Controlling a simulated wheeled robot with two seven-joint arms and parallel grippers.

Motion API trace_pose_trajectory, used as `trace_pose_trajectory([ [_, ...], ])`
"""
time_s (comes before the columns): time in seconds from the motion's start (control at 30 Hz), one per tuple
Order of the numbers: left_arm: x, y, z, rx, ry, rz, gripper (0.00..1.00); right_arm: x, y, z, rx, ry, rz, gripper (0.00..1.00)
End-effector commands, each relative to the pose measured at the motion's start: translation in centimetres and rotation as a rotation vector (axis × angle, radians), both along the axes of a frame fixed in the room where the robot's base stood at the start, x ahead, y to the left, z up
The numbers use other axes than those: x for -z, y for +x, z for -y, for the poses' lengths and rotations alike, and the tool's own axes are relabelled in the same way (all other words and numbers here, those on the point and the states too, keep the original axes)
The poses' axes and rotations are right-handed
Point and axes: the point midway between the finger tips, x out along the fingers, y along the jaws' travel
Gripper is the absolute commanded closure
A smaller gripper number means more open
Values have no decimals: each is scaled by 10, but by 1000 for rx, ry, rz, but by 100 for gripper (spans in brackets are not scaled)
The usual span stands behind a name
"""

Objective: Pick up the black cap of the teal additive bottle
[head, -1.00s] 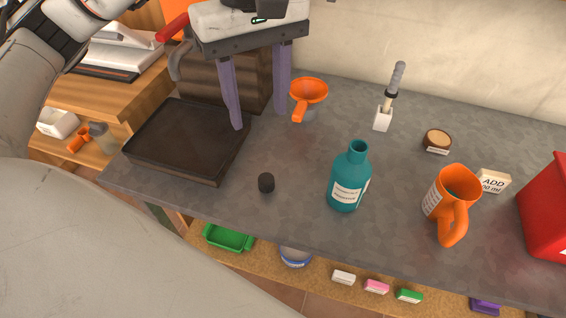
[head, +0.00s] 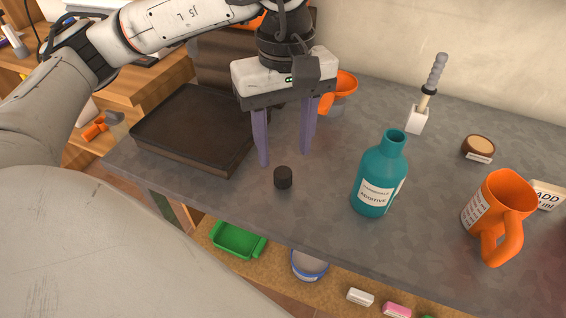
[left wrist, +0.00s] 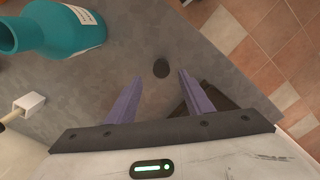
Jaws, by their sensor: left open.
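The small black cap (head: 283,177) sits on the grey worktop, left of the teal additive bottle (head: 380,178), which stands upright with no cap on its neck. My left gripper (head: 285,158) is open and empty, its two purple fingers pointing down just behind the cap. In the left wrist view the cap (left wrist: 161,68) lies ahead of and between the open fingertips (left wrist: 160,82), with nothing between them. The bottle (left wrist: 62,28) shows there at upper left. My right gripper is not in view.
A dark tray (head: 190,150) lies left of the gripper. An orange funnel (head: 343,88) is behind it. The worktop's front edge is close to the cap.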

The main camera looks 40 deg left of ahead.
Motion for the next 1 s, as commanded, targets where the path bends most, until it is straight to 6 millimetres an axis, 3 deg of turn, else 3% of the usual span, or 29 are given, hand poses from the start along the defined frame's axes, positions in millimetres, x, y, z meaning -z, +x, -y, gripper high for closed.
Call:
trace_pose_trajectory([
  [0.33,46,-4,-2,0,-1,-3,53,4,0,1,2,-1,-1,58],
  [0.63,51,-3,-2,1,0,0,53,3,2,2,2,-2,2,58],
  [0.9,51,-3,-1,1,-1,-1,97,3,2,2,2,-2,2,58],
  [1.0,51,-3,-1,1,-1,-1,97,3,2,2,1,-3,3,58],
])
